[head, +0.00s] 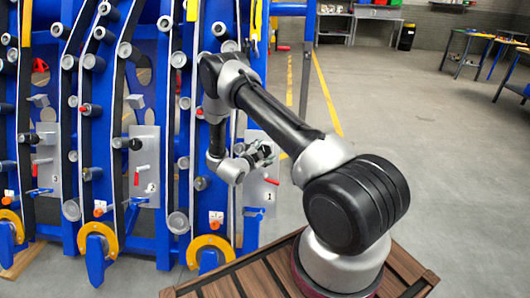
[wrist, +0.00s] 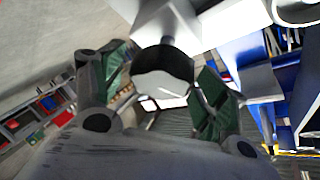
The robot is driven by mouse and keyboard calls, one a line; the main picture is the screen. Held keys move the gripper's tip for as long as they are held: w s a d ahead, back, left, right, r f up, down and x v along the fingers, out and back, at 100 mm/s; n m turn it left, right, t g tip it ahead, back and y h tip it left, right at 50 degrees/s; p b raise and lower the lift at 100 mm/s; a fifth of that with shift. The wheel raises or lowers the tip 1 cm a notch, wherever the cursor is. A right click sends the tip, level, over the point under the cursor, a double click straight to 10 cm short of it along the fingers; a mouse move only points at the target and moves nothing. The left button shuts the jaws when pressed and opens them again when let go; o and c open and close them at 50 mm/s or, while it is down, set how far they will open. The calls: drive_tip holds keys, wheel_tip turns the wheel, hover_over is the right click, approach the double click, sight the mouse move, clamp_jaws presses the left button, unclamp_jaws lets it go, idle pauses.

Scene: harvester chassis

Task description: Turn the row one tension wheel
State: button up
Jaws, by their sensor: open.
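The row one plate (head: 255,199) is a grey panel marked 1 at the right end of the blue chassis in the head view. My gripper (head: 264,153) is in front of its upper part and hides much of what is there. In the wrist view my gripper (wrist: 165,95) is open, with green-padded fingers spread to either side. A black round knob (wrist: 162,68) on a pale stem shows between the fingers; it appears to be the row one tension wheel. I cannot tell whether the fingers touch it.
A red handle (head: 271,181) sits below my gripper on the row one plate. The row two plate (head: 146,165) has its own black knob (head: 134,143) and stands to the left. Yellow wheels (head: 209,248) line the chassis bottom. Open floor (head: 420,130) lies right.

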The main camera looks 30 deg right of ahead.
drive_tip(key=v, duration=1.2)
